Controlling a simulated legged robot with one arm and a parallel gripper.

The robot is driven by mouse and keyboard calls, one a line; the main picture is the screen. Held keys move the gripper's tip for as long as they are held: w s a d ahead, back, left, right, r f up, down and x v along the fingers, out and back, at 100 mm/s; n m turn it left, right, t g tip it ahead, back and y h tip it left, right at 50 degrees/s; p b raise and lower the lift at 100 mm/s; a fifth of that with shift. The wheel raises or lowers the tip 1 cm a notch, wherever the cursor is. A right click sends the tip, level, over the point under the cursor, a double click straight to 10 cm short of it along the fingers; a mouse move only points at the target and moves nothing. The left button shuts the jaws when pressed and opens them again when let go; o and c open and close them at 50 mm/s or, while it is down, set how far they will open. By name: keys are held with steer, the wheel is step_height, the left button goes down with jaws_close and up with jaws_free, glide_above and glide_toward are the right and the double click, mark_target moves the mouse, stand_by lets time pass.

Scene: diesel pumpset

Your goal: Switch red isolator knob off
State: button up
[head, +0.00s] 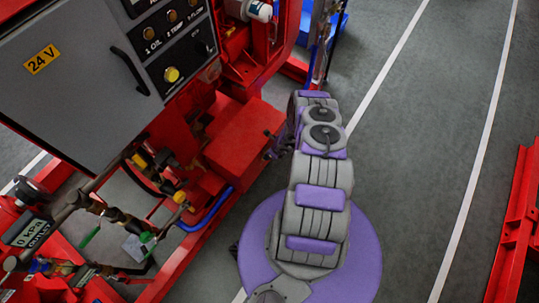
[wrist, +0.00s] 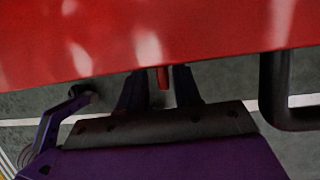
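In the wrist view, a small red peg (wrist: 163,78) sticks down below the edge of a broad glossy red surface (wrist: 150,35). It may be the isolator knob, but its shape is mostly hidden. My gripper (wrist: 160,90) shows two dark fingers, one on each side of the peg, with gaps visible between them and it. In the head view, my gripper (head: 272,146) is a small dark shape at the right side of a red box (head: 243,139) on the pumpset. No knob can be made out there.
A grey control cabinet (head: 75,75) with a 24 V label stands at the upper left. Pipes and gauges (head: 28,232) fill the lower left. A black bent bar (wrist: 278,95) is right of my gripper. Grey floor (head: 420,130) lies open on the right, before a red frame (head: 518,225).

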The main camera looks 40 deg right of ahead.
steer(key=shift+d+f, duration=0.1)
steer(key=shift+d, duration=0.3)
jaws_close()
steer(key=shift+a, duration=0.15)
steer(key=shift+a+p, duration=0.1)
steer(key=shift+p, duration=0.3)
steer(key=shift+h+p, duration=0.3)
steer(key=shift+p, duration=0.3)
steer(key=shift+o, duration=0.7)
jaws_free()
steer(key=shift+s, duration=0.1)
steer(key=p+v, duration=0.6)
steer(key=v, duration=1.1)
steer(key=shift+s, duration=0.1)
